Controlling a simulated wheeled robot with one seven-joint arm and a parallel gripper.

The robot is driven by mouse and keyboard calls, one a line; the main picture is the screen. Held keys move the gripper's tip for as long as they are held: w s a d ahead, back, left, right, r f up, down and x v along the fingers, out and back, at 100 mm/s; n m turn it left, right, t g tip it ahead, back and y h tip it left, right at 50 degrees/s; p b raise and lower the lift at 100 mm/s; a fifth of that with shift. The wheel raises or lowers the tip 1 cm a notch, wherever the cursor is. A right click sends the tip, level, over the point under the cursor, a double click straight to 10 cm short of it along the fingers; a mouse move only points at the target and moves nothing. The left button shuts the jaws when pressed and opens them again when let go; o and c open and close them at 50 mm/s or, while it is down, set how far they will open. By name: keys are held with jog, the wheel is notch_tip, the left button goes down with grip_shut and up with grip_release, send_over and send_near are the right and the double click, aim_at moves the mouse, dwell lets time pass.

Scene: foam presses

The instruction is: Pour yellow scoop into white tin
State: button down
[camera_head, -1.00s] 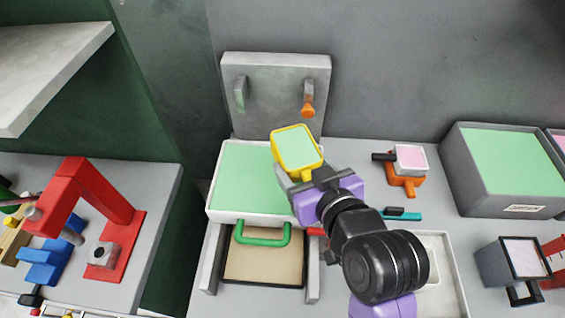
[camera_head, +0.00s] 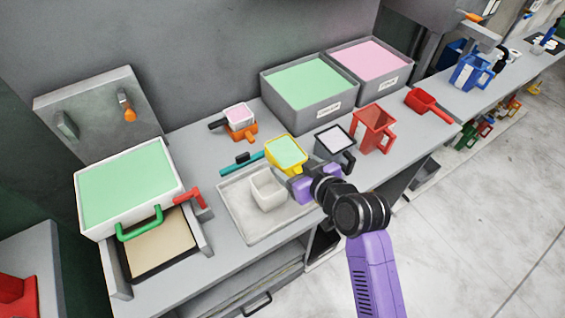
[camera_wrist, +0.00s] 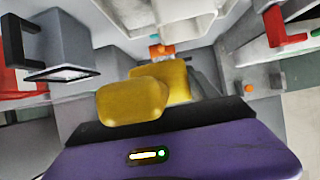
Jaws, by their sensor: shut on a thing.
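The yellow scoop (camera_head: 268,150) is filled with green material and looks roughly level in the head view. My gripper (camera_head: 301,184) is shut on it and holds it above the bench. The scoop's yellow side (camera_wrist: 130,102) fills the middle of the wrist view, where its contents are hidden. The white tin (camera_head: 267,190) stands upright on a pale grey tray (camera_head: 238,217), just left of and below the scoop in the head view. Its inside looks pale, with no coloured fill visible. A white body, probably the tin, shows at the top of the wrist view (camera_wrist: 165,12).
A dark cup with white fill (camera_head: 335,140) and a red holder (camera_head: 373,128) stand right of the scoop. Two grey bins (camera_head: 315,108) stand behind. A teal tool (camera_head: 235,164) lies behind the tray. A green-filled white box (camera_head: 128,222) is at left.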

jog(key=shift+r, duration=0.15)
jog(key=shift+w+f+h, duration=0.15)
jog(key=shift+f+h, duration=0.1)
jog(key=shift+h, duration=0.05)
jog(key=shift+d+f+n+t+h, duration=0.15)
jog(key=shift+f+n+t+h, duration=0.2)
jog(key=shift+n, duration=0.55)
jog(key=shift+n+t+h, duration=0.25)
jog(key=shift+n+t, duration=0.05)
jog(key=shift+t, duration=0.05)
jog(key=shift+d+r+n+t+h, duration=0.1)
jog(key=shift+r+n+t+h, duration=0.15)
jog(key=shift+n+t+h, duration=0.45)
jog(key=shift+w+n+b, duration=0.1)
jog(key=shift+n+b, duration=0.6)
jog(key=shift+b, duration=0.4)
jog(key=shift+n+t+h+b, duration=0.3)
jog(key=shift+t+h+b, duration=0.1)
jog(key=shift+b, duration=0.25)
jog(key=shift+a+n+t+h+b, duration=0.2)
jog(key=shift+n+t+b, duration=0.35)
jog(key=shift+b, duration=0.95)
jog(key=shift+a+n+t+h+b, duration=0.1)
jog(key=shift+n+t+h+b, duration=0.2)
jog(key=shift+n+b, duration=0.8)
jog(key=shift+m+b, duration=0.25)
jog(key=shift+b, duration=0.3)
